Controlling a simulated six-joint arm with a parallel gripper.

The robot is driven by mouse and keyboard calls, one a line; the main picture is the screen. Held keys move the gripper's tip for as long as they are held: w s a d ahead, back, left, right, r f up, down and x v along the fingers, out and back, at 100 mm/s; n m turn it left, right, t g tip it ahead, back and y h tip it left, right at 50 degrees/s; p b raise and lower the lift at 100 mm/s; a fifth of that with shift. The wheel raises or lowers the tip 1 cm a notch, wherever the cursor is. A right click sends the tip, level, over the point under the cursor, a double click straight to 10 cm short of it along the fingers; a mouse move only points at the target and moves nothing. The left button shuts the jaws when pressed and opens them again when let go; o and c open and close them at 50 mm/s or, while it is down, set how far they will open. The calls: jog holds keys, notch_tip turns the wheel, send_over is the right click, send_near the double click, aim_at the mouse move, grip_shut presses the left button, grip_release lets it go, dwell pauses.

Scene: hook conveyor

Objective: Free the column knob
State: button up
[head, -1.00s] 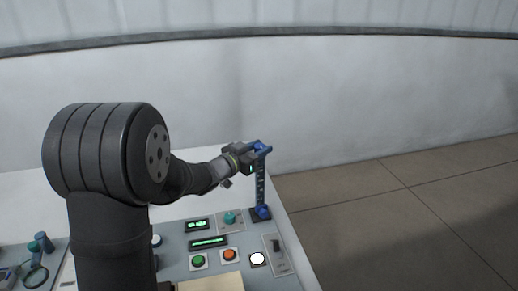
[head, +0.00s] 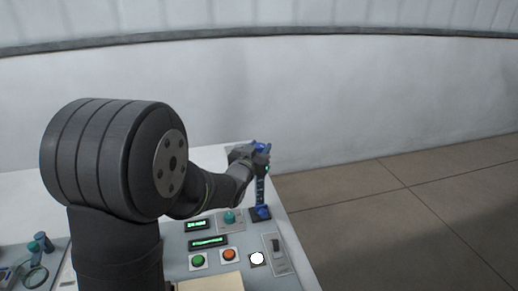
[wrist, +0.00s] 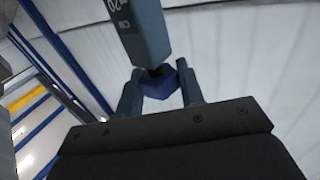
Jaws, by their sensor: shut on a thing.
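The column (head: 260,193) is a dark blue upright post with pale marks, standing on a dark base (head: 260,214) with a blue part at its foot. In the wrist view the column (wrist: 138,28) comes down from the top, with white characters on its face. A blue faceted knob (wrist: 158,84) sits at its end, between the two fingers of my gripper (wrist: 160,92). My gripper is shut on this knob. In the head view my gripper (head: 262,160) is at the column's upper end and partly hides it.
The panel carries two green-lit displays (head: 208,242), a teal knob (head: 230,217), a green button (head: 198,261), an orange button (head: 229,255), a white round lamp or button (head: 257,258) and a slide switch (head: 275,245). The table ends just right of the column; floor (head: 400,215) lies beyond.

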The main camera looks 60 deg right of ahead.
jog(key=shift+s, duration=0.1)
jog(key=o, duration=0.9)
jog(key=shift+o, duration=0.2)
jog(key=s+a, duration=0.2)
jog(key=a, duration=1.5)
jog(key=shift+s, duration=0.4)
jog(key=shift+o, duration=0.3)
